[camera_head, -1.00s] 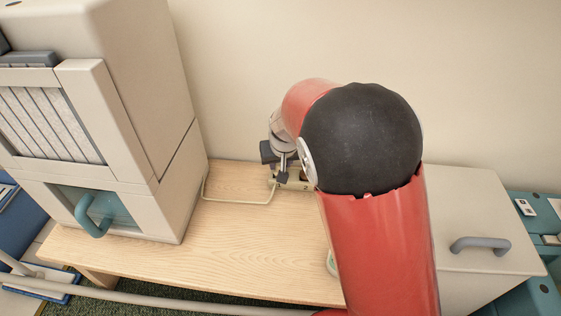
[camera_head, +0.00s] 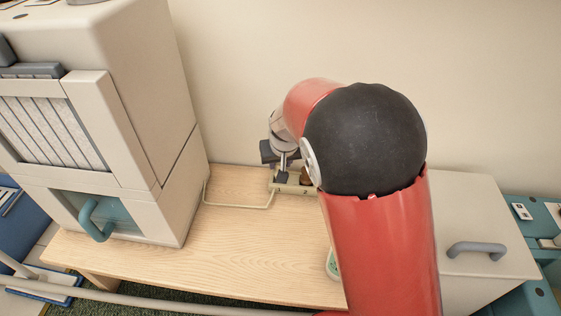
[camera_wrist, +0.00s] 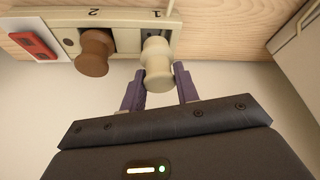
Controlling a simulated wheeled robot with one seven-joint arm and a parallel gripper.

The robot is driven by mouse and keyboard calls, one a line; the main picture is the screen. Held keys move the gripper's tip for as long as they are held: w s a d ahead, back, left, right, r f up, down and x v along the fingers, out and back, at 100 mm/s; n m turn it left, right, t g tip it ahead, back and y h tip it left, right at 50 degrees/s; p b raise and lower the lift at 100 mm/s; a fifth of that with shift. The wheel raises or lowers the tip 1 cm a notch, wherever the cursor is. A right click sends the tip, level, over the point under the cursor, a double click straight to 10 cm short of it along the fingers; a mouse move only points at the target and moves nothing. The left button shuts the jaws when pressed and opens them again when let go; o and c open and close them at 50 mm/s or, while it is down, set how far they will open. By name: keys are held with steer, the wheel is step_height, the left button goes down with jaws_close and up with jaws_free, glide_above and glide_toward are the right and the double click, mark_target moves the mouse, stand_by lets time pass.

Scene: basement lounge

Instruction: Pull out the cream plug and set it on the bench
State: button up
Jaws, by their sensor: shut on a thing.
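The cream plug (camera_wrist: 157,64) is a round, knob-shaped piece in the wrist view, at the position marked 1 on a cream socket strip (camera_wrist: 182,42). My gripper (camera_wrist: 158,84) has its two purple-grey fingers on either side of the plug and is shut on it. I cannot tell whether the plug is fully seated or partly out. In the head view my gripper (camera_head: 283,170) is over the left end of the strip (camera_head: 297,189), and the cream plug is hidden there. The wooden bench (camera_head: 235,245) carries the strip.
A brown plug (camera_wrist: 94,54) stands at position 2, close beside the cream one. A red switch (camera_wrist: 34,40) is at the strip's end. A pale cable (camera_head: 238,206) runs left to a large beige cabinet (camera_head: 160,200).

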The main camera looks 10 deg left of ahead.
steer(key=shift+r+p, duration=1.7)
steer(key=shift+r, duration=0.6)
